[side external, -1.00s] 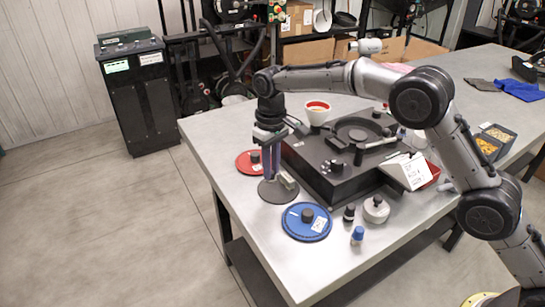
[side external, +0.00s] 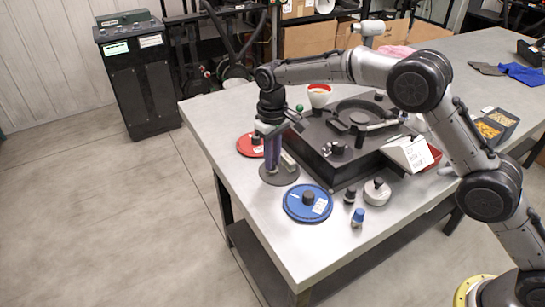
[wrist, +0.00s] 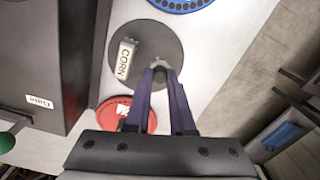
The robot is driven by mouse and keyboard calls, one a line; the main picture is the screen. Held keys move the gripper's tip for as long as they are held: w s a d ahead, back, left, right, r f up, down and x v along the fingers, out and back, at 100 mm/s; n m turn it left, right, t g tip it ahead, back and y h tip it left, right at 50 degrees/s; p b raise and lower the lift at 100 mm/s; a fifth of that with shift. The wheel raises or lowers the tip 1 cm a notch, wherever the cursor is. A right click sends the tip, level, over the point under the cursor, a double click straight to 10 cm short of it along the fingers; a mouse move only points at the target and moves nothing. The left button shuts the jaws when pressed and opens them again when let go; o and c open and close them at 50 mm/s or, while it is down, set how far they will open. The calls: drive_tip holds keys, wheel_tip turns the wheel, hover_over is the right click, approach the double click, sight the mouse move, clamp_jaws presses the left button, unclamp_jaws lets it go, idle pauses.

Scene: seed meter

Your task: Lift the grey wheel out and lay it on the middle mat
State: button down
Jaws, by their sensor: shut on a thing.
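A plain dark grey disc (side external: 268,176) lies flat, or nearly so, between a red wheel (side external: 246,149) and a blue wheel (side external: 293,204). It shows in the wrist view (wrist: 147,38) with a pale CORN block (wrist: 125,59) on it. My gripper (side external: 271,168) points down over this disc. In the wrist view its fingertips (wrist: 160,70) are together on a small pale grey part near the disc's middle, apparently the grey wheel's knob. The fingers hide most of that part. I cannot tell wheel from mat here, or whether a small gap lies beneath.
The black seed meter (side external: 333,170) with its round recess stands just right of my gripper. A white-and-red cup (side external: 319,91), a white lidded pot (side external: 377,196) and a blue-capped bottle (side external: 357,217) stand nearby. The table's left edge is close.

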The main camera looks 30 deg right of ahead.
drive_tip(key=shift+f, duration=0.45)
idle(0.3)
drive_tip(key=shift+c, duration=2.3)
unclamp_jaws()
drive_tip(key=shift+r, duration=3)
